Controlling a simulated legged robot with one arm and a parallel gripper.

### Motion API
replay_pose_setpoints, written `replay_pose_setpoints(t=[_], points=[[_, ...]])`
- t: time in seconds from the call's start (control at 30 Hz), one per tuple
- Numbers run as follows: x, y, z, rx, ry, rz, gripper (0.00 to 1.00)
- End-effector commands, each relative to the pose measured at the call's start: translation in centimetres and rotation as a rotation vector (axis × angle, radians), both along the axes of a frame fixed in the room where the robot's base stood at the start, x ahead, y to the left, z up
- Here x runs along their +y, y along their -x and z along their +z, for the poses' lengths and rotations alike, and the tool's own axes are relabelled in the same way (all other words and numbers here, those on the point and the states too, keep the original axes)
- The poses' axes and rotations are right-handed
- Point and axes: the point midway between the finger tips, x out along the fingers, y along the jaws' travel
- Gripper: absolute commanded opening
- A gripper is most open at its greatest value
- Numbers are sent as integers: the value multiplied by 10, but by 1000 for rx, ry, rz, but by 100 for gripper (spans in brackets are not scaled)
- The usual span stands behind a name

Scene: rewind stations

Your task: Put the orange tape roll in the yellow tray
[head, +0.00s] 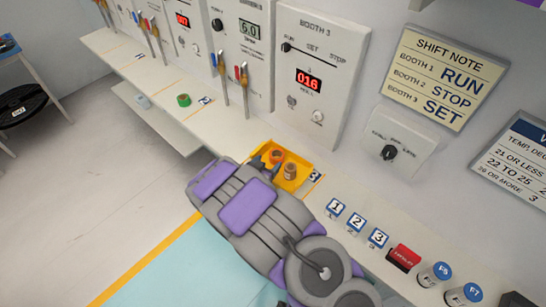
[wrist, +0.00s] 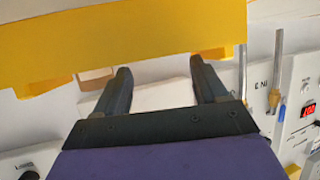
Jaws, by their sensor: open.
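The yellow tray (head: 308,161) sits on the long white counter below booth 3. The orange tape roll (head: 277,156) appears inside the tray, at its back left. A small brown jar-like item (head: 290,171) stands in the tray beside it. My gripper (wrist: 162,75) is open, with nothing between its two dark fingers in the wrist view. Its fingertips are close to the yellow tray (wrist: 120,42), whose side fills the top of that view. In the head view my arm hides the tray's front left part and most of the gripper.
Number cards, a red box (head: 403,257) and blue-topped containers (head: 434,274) stand to the right. The booth 3 panel (head: 318,80) rises behind the tray.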

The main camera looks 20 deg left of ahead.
Motion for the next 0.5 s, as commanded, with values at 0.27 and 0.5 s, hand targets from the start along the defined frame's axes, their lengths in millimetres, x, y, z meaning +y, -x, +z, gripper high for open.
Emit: replay_pose_setpoints(t=[0.27,0.5], points=[[1,40,20,0,-6,1,72],[1,51,23,2,-4,-2,72]])
